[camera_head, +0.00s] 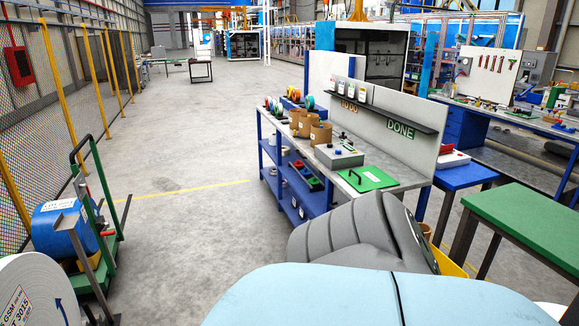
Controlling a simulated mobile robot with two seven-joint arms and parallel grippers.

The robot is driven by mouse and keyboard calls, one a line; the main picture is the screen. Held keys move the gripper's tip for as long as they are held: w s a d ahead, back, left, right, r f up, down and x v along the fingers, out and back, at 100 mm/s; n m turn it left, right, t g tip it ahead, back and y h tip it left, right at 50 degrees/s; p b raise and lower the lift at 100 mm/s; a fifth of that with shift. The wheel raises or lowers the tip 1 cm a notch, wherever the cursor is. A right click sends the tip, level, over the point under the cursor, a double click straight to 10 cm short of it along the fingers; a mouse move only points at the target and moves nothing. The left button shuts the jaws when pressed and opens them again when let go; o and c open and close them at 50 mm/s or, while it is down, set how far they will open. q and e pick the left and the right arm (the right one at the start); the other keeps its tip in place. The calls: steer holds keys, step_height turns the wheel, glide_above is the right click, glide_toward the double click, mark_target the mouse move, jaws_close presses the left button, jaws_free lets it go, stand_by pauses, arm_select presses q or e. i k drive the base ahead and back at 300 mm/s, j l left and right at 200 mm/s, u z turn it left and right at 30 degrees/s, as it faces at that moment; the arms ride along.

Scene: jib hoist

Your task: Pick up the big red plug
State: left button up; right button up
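I cannot pick out a big red plug with certainty. A small red item (445,149) lies at the back of a white and red box on the blue stand right of the workbench, too small to make out. Another small red item (298,164) shows on the workbench's lower shelf, also unclear. Neither of my grippers is in view.
The grey workbench (395,172) holds a green board (367,179), a grey control box (339,156) and brown containers. A green-topped table (530,219) stands right. A green cart with a blue drum (60,228) stands left. Grey floor (185,215) between is clear. Grey and pale-blue shapes fill the front.

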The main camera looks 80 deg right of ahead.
mark_target(298, 164)
steer(key=l+z, duration=0.15)
steer(key=z, duration=1.65)
steer(key=i+z, duration=0.2)
steer(key=i, duration=6.35)
steer(key=i+l+u, duration=0.1)
steer(key=i, duration=0.7)
steer(key=i+l, duration=0.15)
steer(key=i, duration=0.65)
steer(key=i+u, duration=0.15)
steer(key=u, duration=3.4)
